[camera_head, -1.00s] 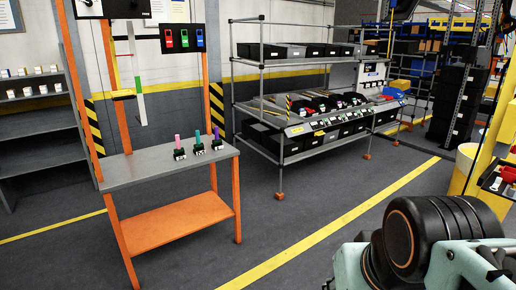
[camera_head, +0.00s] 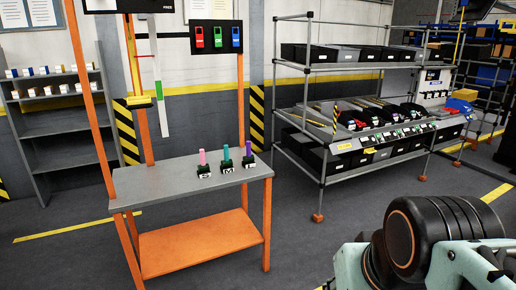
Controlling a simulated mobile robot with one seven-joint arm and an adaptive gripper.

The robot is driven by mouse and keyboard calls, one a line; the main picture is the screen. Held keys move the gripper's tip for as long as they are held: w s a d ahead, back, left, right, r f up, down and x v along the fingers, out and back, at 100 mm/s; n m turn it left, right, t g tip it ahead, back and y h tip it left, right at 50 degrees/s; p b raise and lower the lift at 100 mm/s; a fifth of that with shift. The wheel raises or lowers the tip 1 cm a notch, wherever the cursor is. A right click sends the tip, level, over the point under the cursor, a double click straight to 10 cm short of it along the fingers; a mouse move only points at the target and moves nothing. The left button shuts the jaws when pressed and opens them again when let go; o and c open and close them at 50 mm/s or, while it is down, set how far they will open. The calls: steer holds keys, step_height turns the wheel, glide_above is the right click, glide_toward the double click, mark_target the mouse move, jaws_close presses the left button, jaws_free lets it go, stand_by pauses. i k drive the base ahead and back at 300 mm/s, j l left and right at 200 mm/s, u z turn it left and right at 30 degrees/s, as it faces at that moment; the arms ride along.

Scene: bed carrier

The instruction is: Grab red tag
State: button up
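A red tag (camera_head: 199,37) hangs at the left of a row on a black board above the grey-topped workbench (camera_head: 150,193). A green tag (camera_head: 218,37) and a blue tag (camera_head: 235,37) hang to its right. My arm shows at the bottom right, well apart from the tags. My gripper is outside the view, so its state is hidden.
Pink (camera_head: 203,160), teal (camera_head: 226,157) and purple (camera_head: 248,153) upright pieces stand in black holders on the bench. Orange posts frame the bench. A bin rack (camera_head: 318,165) stands at right, a grey shelf (camera_head: 70,130) at left. Floor in front is clear.

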mark_target(199, 38)
steer(key=i+l+u, duration=0.3)
steer(key=i+u, duration=0.15)
steer(key=i, duration=0.15)
steer(key=i+l+u, duration=0.45)
steer(key=i+z, duration=0.15)
steer(key=z, duration=0.25)
steer(key=i+j+z, duration=0.1)
steer(key=z, duration=0.25)
steer(key=i+j+z, duration=0.15)
steer(key=z, duration=0.25)
steer(key=i+j+z, duration=0.4)
steer(key=j, duration=0.3)
steer(key=i+j, duration=0.15)
steer(key=j, duration=0.2)
steer(key=i+j+z, duration=0.15)
steer(key=j, duration=0.25)
